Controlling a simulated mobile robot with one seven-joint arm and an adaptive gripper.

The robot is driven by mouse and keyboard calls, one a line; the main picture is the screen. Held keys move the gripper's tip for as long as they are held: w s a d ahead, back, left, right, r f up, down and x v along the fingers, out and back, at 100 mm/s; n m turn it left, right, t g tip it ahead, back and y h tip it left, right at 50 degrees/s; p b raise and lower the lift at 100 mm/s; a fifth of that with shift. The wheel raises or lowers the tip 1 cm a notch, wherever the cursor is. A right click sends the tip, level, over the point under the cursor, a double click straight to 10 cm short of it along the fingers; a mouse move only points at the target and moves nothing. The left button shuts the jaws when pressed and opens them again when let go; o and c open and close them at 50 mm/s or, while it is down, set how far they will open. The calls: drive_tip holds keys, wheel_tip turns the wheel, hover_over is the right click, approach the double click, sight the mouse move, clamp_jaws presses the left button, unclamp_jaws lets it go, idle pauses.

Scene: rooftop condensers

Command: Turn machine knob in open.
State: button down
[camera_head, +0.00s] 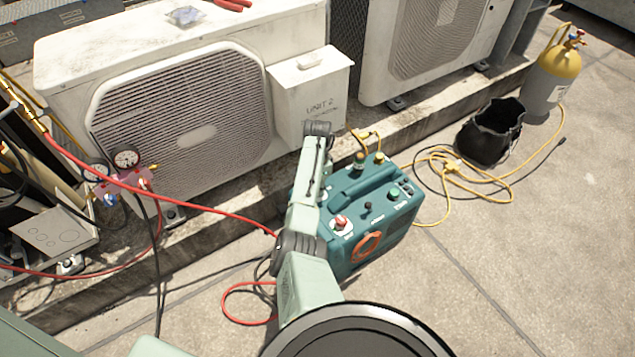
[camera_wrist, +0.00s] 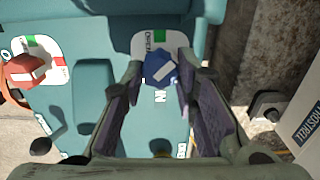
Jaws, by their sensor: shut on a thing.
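The teal machine (camera_head: 375,205) stands on the roof floor in front of the condenser units. In the wrist view its top panel (camera_wrist: 75,20) carries a blue knob (camera_wrist: 161,70) with a white bar mark, beside a white and green label plate and above the letters IN. My gripper (camera_wrist: 157,72) has its two fingers on either side of the blue knob, closed on it. In the head view my arm hides the gripper and the blue knob. A red knob (camera_wrist: 22,73) with a white bar sits to the left; it also shows in the head view (camera_head: 341,222).
A red hose (camera_head: 190,203) runs from the gauges (camera_head: 126,160) towards the machine. A white condenser (camera_head: 190,110) stands behind it. A yellow hose (camera_head: 480,175), a black bag (camera_head: 490,135) and a yellow-topped cylinder (camera_head: 553,80) are at right. The front-right floor is clear.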

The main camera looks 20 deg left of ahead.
drive_tip(key=n+p, duration=0.1)
drive_tip(key=n, duration=0.3)
drive_tip(key=shift+r+n+p, duration=0.1)
drive_tip(key=shift+n+p, duration=0.65)
drive_tip(key=shift+n, duration=1.45)
drive_tip(key=c, duration=1.3)
unclamp_jaws()
wheel_tip(320, 180, up, 12)
drive_tip(key=shift+f, duration=0.1)
